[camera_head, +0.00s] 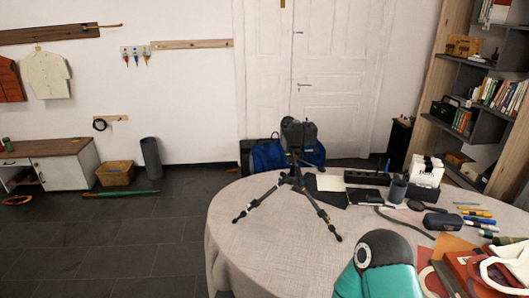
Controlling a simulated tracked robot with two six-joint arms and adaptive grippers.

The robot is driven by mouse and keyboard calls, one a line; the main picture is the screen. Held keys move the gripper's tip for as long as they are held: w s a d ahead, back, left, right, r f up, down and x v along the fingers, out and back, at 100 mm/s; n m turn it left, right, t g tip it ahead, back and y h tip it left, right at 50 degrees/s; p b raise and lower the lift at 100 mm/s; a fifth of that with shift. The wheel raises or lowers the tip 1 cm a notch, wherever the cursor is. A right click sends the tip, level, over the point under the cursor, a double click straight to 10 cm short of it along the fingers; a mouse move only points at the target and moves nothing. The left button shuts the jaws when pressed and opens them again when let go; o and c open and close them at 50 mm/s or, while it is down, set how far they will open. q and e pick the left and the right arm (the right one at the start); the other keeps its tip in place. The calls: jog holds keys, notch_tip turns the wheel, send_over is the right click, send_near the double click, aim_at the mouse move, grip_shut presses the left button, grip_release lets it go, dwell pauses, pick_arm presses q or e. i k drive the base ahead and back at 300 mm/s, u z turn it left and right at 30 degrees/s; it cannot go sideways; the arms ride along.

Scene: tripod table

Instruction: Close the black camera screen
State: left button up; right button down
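A black camera (291,133) sits on top of a small black tripod (296,178). The tripod stands with spread legs on the round, cloth-covered table (245,215), left of the table's other objects. The camera is small and dark here, so I cannot tell its screen apart from its body or see how far the screen is open. Neither of my grippers shows in this view.
Right of the tripod are a dark notebook (331,196), a black organizer (367,178), a pen cup (397,190), a white box (426,174), a dark case (443,221) and several markers. The table's left front is clear. A shelf (466,80) stands at right.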

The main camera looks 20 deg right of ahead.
aim_at(284, 141)
jog(key=u, duration=0.1)
jog(key=i, duration=1)
jog(key=z, duration=0.05)
